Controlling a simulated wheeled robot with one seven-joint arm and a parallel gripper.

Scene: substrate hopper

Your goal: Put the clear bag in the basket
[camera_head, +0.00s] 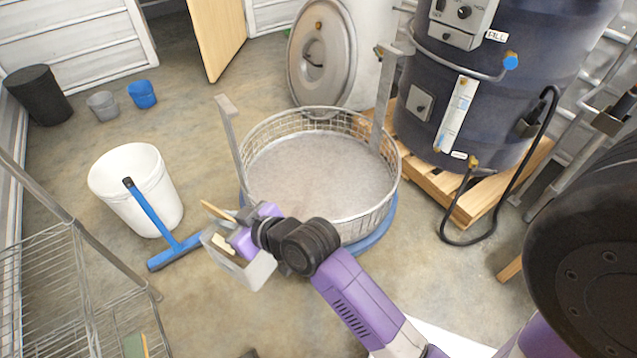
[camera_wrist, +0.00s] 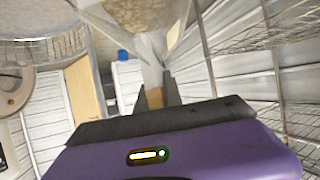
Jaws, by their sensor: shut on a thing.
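The clear bag (camera_wrist: 178,28) is see-through film with tan, grainy contents, at the top middle of the wrist view. My gripper (camera_wrist: 155,88) is shut on a part of the bag's film, with the contents beyond the fingers. In the head view my gripper (camera_head: 216,230) is at the lower left of the basket, overlapping its near-left edge in the picture; the bag is hard to make out there. The basket (camera_head: 374,222) is a wide, round wire-mesh basket with a pale grey floor on a blue base. It looks empty. Its mesh also shows at the upper left of the wrist view (camera_wrist: 68,45).
Metal uprights (camera_head: 228,125) flank the basket. A white bucket (camera_head: 125,180) and a blue squeegee (camera_head: 152,208) are at left. A wire shelf (camera_head: 40,280) is at lower left. A dark drum (camera_head: 480,90) on a wooden pallet (camera_head: 435,185) stands behind right.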

